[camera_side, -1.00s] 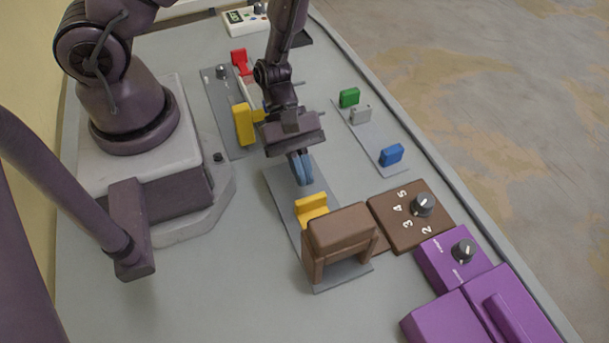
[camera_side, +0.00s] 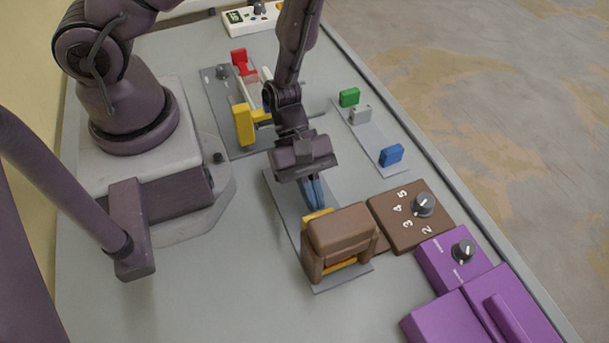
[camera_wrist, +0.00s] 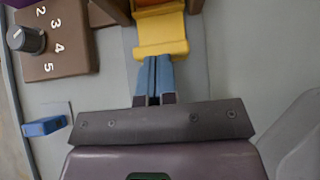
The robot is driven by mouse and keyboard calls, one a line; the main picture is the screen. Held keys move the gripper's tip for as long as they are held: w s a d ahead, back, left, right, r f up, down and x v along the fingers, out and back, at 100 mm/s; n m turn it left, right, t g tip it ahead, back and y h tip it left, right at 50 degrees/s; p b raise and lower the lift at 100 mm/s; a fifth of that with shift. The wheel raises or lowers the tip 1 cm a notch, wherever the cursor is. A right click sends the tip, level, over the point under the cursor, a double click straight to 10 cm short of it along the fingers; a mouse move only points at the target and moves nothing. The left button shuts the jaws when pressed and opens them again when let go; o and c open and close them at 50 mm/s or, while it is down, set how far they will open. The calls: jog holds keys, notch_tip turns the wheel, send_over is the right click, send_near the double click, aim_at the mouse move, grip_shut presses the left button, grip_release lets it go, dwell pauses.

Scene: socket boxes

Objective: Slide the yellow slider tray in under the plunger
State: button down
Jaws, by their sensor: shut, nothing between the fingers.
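The yellow slider tray (camera_side: 318,214) lies on a grey base plate (camera_side: 282,200) and reaches in under the brown plunger housing (camera_side: 341,238). Yellow shows through the housing's far opening, below the brown top. In the wrist view the yellow tray (camera_wrist: 161,30) sits between the brown posts at the top. My gripper (camera_side: 317,205) is shut and empty, with its blue fingertips at the tray's raised near end. In the wrist view the fingertips (camera_wrist: 154,62) meet or nearly meet the tray's near edge; exact contact is hard to tell.
A brown dial box (camera_side: 410,217) stands right beside the housing, with purple boxes (camera_side: 462,258) beyond it. Green, grey and blue blocks (camera_side: 392,155) stand on a plate at the right. A yellow-handled fixture (camera_side: 244,125) is at the left.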

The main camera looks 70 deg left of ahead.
jog(key=shift+d, duration=0.4)
jog(key=s+a+r+m+g, duration=0.2)
jog(key=s+a+r+m, duration=0.1)
jog(key=a+r, duration=0.5)
jog(key=a+r+m+t+y, duration=0.3)
jog(key=r+m, duration=0.4)
jog(key=r, duration=0.5)
jog(key=a+r+m+t+y, duration=0.4)
jog(key=r+m+y, duration=0.2)
jog(key=r, duration=0.6)
jog(key=shift+w+a+m+t, duration=0.2)
jog(key=shift+m+t, duration=0.1)
jog(key=shift+m, duration=0.7)
